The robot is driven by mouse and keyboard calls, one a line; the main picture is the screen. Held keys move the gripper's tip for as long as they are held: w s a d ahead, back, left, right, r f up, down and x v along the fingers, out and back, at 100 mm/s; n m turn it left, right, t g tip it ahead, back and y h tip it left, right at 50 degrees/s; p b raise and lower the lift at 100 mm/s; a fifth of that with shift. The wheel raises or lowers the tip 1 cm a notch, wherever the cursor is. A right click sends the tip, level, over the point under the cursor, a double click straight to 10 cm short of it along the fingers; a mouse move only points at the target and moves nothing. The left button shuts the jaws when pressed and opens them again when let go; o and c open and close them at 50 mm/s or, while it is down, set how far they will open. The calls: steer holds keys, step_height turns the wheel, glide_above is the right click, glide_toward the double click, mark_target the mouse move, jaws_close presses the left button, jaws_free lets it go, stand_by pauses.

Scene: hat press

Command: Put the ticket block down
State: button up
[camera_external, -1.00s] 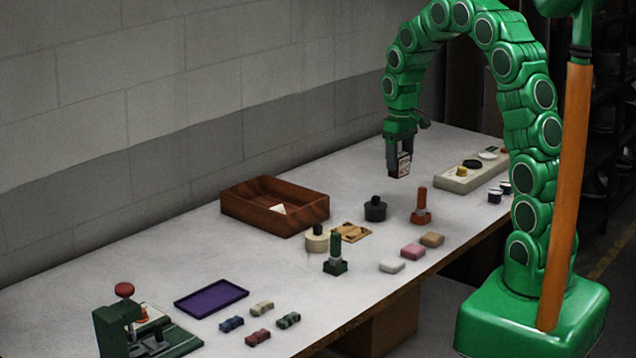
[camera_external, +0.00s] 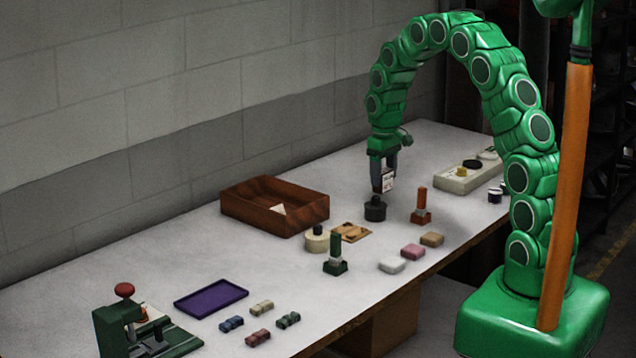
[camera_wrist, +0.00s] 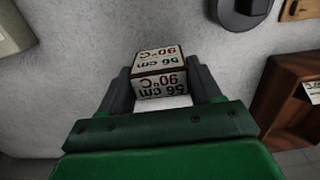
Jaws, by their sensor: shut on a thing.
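The ticket block (camera_wrist: 160,72) is a small white block with dark edges, printed "56 cm 90°C" on its faces. My gripper (camera_external: 385,178) is shut on it, with a finger on each side in the wrist view (camera_wrist: 160,85). In the external view the ticket block (camera_external: 388,181) hangs low from the fingers. It appears just above or behind the black round knobbed weight (camera_external: 375,211); the exact gap to the table cannot be told. The grey table (camera_external: 290,262) lies below.
A brown wooden tray (camera_external: 232,208) stands at the back with a white piece inside. A pale board (camera_external: 455,182) lies to the right. An orange-handled stamp (camera_external: 421,205), a green-handled stamp (camera_external: 335,252) and a cream round pot (camera_external: 316,241) stand nearer. Bare table shows behind the black weight.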

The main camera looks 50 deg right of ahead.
mark_target(383, 183)
steer(key=shift+f, duration=1.6)
steer(key=o, duration=1.1)
steer(key=shift+f, duration=0.1)
steer(key=shift+c, duration=0.2)
